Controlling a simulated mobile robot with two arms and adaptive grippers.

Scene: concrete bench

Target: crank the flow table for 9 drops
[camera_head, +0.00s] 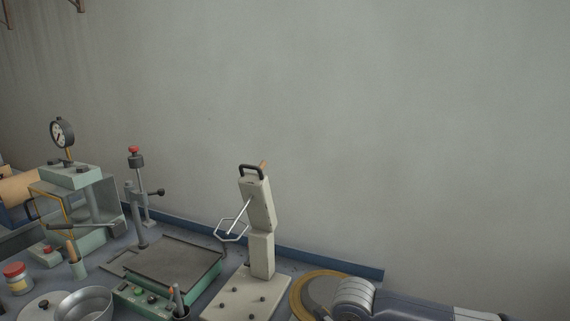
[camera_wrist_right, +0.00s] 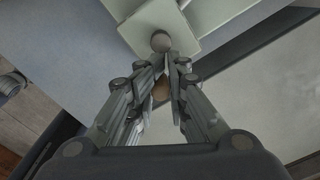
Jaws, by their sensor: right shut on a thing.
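A round plate with a tan ring and grey middle, which looks like the flow table's top (camera_head: 301,290), shows at the bottom of the head view, partly hidden by my right arm. In the right wrist view my right gripper (camera_wrist_right: 172,68) is shut on a small brown knob (camera_wrist_right: 161,91), which looks like the crank handle. The fingers hide much of the knob. The crank's arm cannot be made out. My left gripper is in neither view.
Left of the plate stands a cream upright device (camera_head: 262,254) on a flat base. Farther left are a green box with a dark plate (camera_head: 172,262), a metal bowl (camera_head: 84,306), a red-lidded jar (camera_head: 17,280) and a dial press (camera_head: 80,180). A grey wall closes the back.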

